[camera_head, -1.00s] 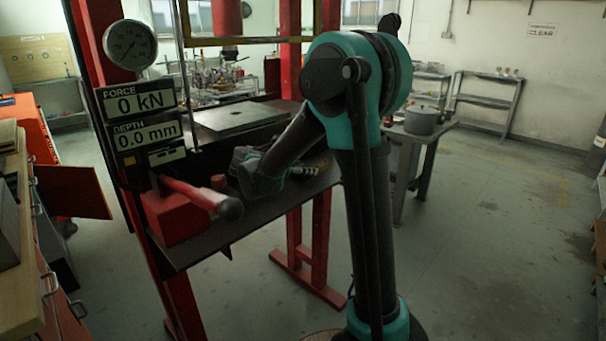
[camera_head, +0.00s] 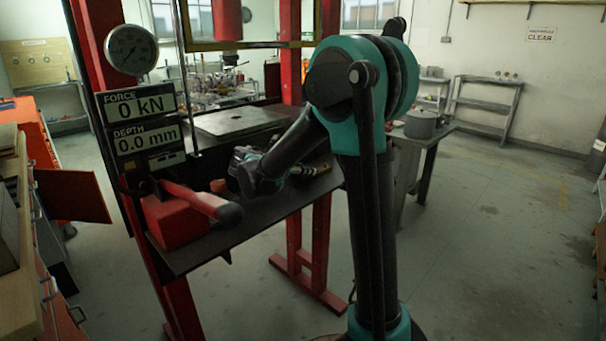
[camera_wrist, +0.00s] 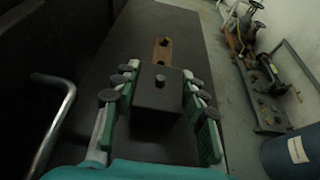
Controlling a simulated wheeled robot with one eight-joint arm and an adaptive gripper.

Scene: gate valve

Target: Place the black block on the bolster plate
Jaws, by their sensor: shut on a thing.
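The black block (camera_wrist: 158,90) is a dark box with a round knob on its top. In the wrist view it sits between the green-padded fingers of my gripper (camera_wrist: 158,104), which is shut on it. Dark bench surface lies beneath and beyond; I cannot tell whether the block touches it. In the head view my gripper (camera_head: 246,158) is low over the press bench, partly hidden by my wrist, and the block is not clearly visible. The bolster plate (camera_head: 238,121) appears as a flat grey plate with a small central mark, behind my gripper and apart from it.
A red press frame (camera_head: 305,215) surrounds the bench (camera_head: 205,252). A red jack with a handle (camera_head: 205,200) stands at the near left. A brown strip (camera_wrist: 162,48) lies beyond the block. A metal bar (camera_wrist: 55,115) is at the wrist view's left.

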